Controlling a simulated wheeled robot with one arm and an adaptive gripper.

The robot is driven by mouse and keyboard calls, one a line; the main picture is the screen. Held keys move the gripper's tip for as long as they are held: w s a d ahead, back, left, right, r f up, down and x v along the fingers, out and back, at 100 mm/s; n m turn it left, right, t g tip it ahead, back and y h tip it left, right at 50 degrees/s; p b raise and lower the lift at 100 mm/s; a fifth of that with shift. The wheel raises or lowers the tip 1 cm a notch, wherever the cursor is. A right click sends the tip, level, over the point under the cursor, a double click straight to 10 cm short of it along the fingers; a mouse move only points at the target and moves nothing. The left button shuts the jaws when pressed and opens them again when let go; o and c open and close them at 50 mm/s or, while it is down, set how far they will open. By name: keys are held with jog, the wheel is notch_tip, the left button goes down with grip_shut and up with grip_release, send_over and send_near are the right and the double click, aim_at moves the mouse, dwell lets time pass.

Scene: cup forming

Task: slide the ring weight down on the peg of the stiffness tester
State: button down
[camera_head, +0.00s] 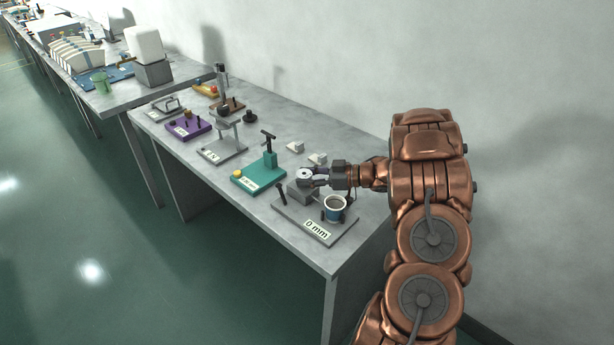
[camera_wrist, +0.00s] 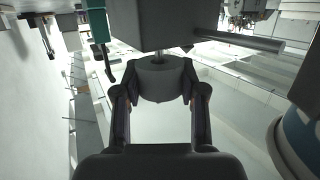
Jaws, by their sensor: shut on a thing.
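The stiffness tester (camera_head: 299,228) is a grey base with a "0 mm" label, a grey block (camera_head: 301,191) and a blue and white cup (camera_head: 335,209) on it. My gripper (camera_head: 309,175) is shut on the ring weight (camera_head: 303,173), a pale grey ring, above the block. In the wrist view the weight (camera_wrist: 160,80) is between both fingertips, beside the grey block (camera_wrist: 165,22). A short length of thin metal peg (camera_wrist: 158,55) shows between block and weight, in line with the weight's middle. The weight hides how far the peg passes into it.
A teal device (camera_head: 258,178) stands left of the tester. Small white blocks (camera_head: 317,158) lie behind my gripper. Other devices, including a purple one (camera_head: 188,128), fill the table's far part. The cup stands close in front of my gripper, near the table's front edge.

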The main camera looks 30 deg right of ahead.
jog(key=shift+f, duration=0.2)
jog(key=c, duration=0.6)
grip_release()
jog(key=v, duration=1.2)
